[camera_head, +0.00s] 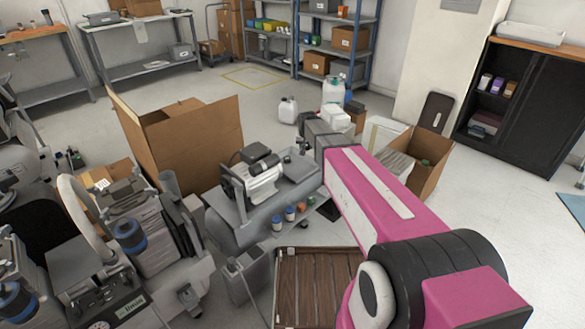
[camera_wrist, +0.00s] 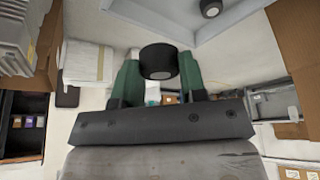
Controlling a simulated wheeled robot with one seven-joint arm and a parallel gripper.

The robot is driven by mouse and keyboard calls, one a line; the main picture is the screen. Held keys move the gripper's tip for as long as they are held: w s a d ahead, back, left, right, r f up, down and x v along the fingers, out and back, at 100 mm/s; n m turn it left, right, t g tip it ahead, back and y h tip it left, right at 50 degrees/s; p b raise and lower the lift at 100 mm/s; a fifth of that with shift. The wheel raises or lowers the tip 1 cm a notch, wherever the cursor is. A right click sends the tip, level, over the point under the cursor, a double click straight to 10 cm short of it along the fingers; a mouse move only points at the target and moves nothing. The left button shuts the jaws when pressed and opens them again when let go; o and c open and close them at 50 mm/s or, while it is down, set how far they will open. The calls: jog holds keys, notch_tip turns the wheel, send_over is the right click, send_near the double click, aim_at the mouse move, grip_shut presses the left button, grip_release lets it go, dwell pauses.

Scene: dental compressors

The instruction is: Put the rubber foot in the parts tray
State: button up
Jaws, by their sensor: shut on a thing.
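In the wrist view my gripper (camera_wrist: 158,75) has two green fingers, shut on the rubber foot (camera_wrist: 158,61). The foot is a short black cylinder with a lighter grey round spot on its face, held between the fingertips. A pale blue-grey, shallow walled thing, which looks like the parts tray (camera_wrist: 222,31), shows at the upper right of the wrist view. A second dark round piece (camera_wrist: 211,8) shows within it. The foot appears apart from the tray. In the head view my pink arm hides the fingers and the foot, and I cannot make out the tray.
A compressor with a grey tank (camera_head: 245,222) stands left of my arm, with small blue and orange items beside it. Open cardboard boxes stand at left (camera_head: 205,140) and right (camera_head: 432,163). A slatted wooden crate (camera_head: 312,285) is in front.

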notch_tip(320, 180, down, 4)
jog(key=w+a, duration=0.1)
jog(key=a, duration=0.1)
send_over(301, 169)
jog(key=s, duration=0.2)
jog(key=f, duration=0.5)
jog(key=shift+w+a+f, duration=0.1)
jog(key=shift+w+f, duration=0.15)
jog(key=shift+f, duration=1.95)
jog(key=shift+f, duration=0.2)
jog(key=o, duration=1)
jog(key=shift+r, duration=0.2)
jog(key=v, duration=1.2)
jog(key=s+d+g, duration=0.1)
jog(key=s+d, duration=0.4)
jog(key=s, duration=0.4)
jog(key=s+d+r+g, duration=0.1)
jog(key=s+d, duration=0.4)
jog(key=s, duration=0.5)
jog(key=s+d+r+g, duration=0.1)
jog(key=s+d+g, duration=0.1)
jog(key=s+d, duration=0.4)
jog(key=shift+s+d, duration=0.1)
jog(key=shift+s, duration=1.55)
